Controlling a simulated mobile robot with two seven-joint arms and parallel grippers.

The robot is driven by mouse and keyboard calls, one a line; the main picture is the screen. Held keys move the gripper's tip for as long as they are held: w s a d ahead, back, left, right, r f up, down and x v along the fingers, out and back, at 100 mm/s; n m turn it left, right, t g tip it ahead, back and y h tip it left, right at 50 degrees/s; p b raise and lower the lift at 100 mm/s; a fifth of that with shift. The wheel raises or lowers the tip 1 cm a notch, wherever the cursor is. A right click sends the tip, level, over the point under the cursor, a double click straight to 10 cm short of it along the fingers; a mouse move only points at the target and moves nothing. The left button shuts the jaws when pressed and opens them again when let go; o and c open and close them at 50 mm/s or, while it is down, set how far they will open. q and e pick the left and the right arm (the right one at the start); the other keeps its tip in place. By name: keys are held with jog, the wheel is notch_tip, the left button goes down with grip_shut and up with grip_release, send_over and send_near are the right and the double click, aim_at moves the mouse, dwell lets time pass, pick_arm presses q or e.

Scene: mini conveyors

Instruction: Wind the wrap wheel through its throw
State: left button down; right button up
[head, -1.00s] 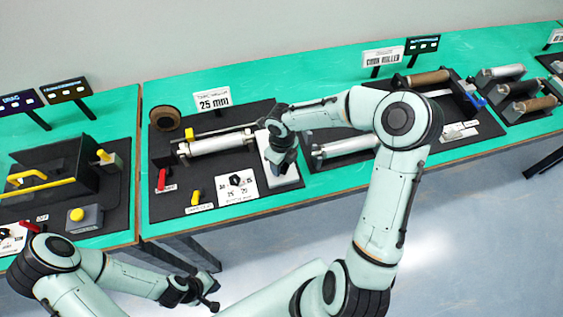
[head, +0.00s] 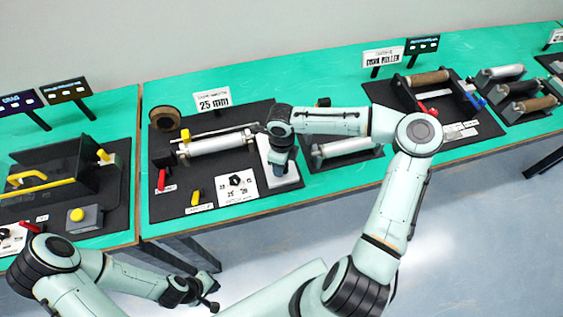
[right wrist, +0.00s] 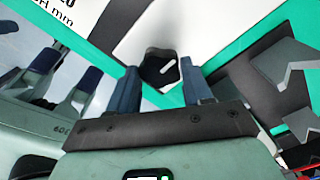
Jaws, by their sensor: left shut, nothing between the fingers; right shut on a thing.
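The wheel is hidden behind my right gripper in the head view. In the right wrist view a dark, faceted knob (right wrist: 160,68) with a white mark, which I take for the wrap wheel, stands in front of a white panel. My right gripper (head: 281,176) is over the white panel (head: 289,177) at the right end of the 25 mm station. My left gripper (head: 212,304) is shut and empty, low in front of the tables, away from the stations.
A silver roller (head: 218,144) lies left of the white panel. A red lever (head: 162,179), a yellow lever (head: 196,196) and a dial card (head: 237,188) are at the front. The 25 mm sign (head: 213,101) stands behind. Another roller station (head: 345,147) is close on the right.

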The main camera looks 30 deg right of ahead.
jog(key=o, duration=1)
jog(key=shift+o, duration=0.2)
jog(key=shift+r, duration=0.1)
notch_tip(320, 180, up, 13)
jog(key=shift+r, duration=0.15)
